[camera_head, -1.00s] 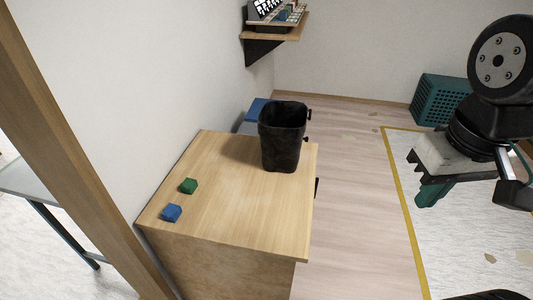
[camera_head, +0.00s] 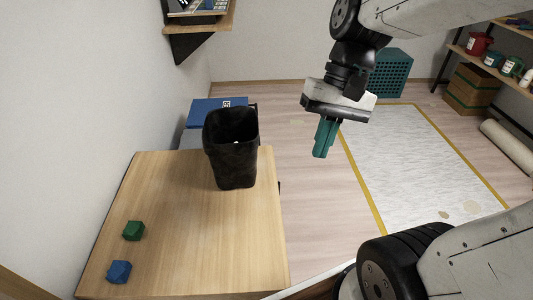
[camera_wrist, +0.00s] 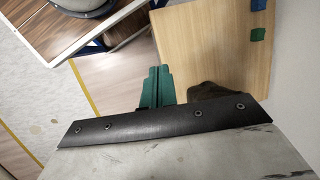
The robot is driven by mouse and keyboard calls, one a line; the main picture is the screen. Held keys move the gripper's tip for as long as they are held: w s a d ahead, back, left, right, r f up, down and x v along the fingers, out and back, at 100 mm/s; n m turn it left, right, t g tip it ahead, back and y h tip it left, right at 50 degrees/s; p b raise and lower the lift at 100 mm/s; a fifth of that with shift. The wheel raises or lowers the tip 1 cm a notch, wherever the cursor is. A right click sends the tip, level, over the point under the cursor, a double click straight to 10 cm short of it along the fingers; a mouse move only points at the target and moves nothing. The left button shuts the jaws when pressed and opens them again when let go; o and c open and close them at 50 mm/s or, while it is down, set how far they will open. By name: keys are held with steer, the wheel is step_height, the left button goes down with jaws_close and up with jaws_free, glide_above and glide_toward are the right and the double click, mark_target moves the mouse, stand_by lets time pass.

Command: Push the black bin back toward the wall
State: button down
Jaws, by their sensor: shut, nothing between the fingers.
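The black bin (camera_head: 233,150) stands upright near the far edge of the wooden table (camera_head: 190,245), toward its right side. In the wrist view only part of the bin (camera_wrist: 207,91) shows, dark, beside the fingers and partly hidden by the gripper body. My gripper (camera_head: 322,148) is shut and empty. It hangs to the right of the bin and apart from it, past the table's right edge, with teal fingers pointing down. The teal fingers (camera_wrist: 157,82) are together in the wrist view. The white wall (camera_head: 90,110) runs along the table's left side.
A green block (camera_head: 133,231) and a blue block (camera_head: 119,271) lie at the table's near left. A blue box (camera_head: 205,108) is behind the table. A wall shelf (camera_head: 205,22) is above. A teal crate (camera_head: 391,73) stands at the back. The yellow-edged floor sheet (camera_head: 425,150) is right.

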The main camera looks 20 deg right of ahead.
steer(key=w+d+f+m+y, duration=0.3)
steer(key=w+f+m+y, duration=0.55)
steer(key=w, duration=0.45)
steer(key=w+d+f+m+t+y, duration=0.3)
steer(key=w+d+f+m+t, duration=0.15)
steer(key=f, duration=0.35)
steer(key=w+d+f+m+t+y, duration=0.25)
steer(key=d+f+m, duration=0.2)
steer(key=f, duration=0.45)
steer(key=shift+m+t, duration=0.35)
steer(key=shift+t, duration=0.05)
steer(key=x, duration=1.3)
steer(key=shift+w, duration=0.4)
steer(key=shift+w+a, duration=0.1)
steer(key=shift+a, duration=0.1)
